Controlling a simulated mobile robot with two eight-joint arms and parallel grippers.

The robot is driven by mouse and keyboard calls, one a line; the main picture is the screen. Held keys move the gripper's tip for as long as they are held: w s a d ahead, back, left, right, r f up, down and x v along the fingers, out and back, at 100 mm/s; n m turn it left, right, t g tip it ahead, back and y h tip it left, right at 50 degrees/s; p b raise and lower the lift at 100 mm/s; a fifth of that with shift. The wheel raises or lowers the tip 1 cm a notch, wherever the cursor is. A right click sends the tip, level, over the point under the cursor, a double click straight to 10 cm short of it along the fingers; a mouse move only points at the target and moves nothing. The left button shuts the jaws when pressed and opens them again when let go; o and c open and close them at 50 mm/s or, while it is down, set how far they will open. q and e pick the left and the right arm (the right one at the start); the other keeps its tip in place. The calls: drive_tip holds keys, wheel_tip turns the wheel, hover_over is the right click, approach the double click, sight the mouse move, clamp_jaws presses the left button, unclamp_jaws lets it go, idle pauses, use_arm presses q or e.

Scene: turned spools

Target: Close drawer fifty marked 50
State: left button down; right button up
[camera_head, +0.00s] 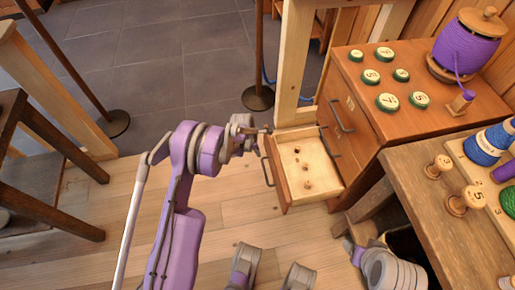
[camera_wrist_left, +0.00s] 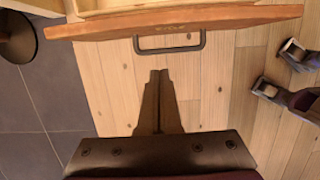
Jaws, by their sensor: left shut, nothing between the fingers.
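An open drawer (camera_head: 308,158) sticks out to the left from the low part of the wooden cabinet (camera_head: 368,118). A few small pieces lie inside it. Its front carries a dark bar handle (camera_head: 266,172); any number on it is too small to read. My left gripper (camera_head: 267,130) is at the far end of the drawer front in the head view. In the left wrist view, the left gripper (camera_wrist_left: 159,74) is shut and empty, its fingertips just outside the drawer front (camera_wrist_left: 215,20) and short of the handle (camera_wrist_left: 170,50).
A closed upper drawer with a handle (camera_head: 341,115) sits above the open one. The cabinet top holds several round numbered pieces and a purple spool (camera_head: 466,50). A workbench (camera_head: 450,235) with spools stands at the right. A post base (camera_head: 258,97) stands behind. Floor before the drawer is clear.

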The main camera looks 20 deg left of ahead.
use_arm(q)
drive_tip(key=w+d+f+b, duration=0.1)
drive_tip(key=w+d+f, duration=0.2)
drive_tip(key=d+f, duration=0.1)
drive_tip(key=shift+f, duration=0.15)
use_arm(e)
drive_tip(key=shift+w+f, duration=0.1)
drive_tip(key=shift+f, duration=0.65)
use_arm(q)
drive_tip(key=shift+d, duration=0.2)
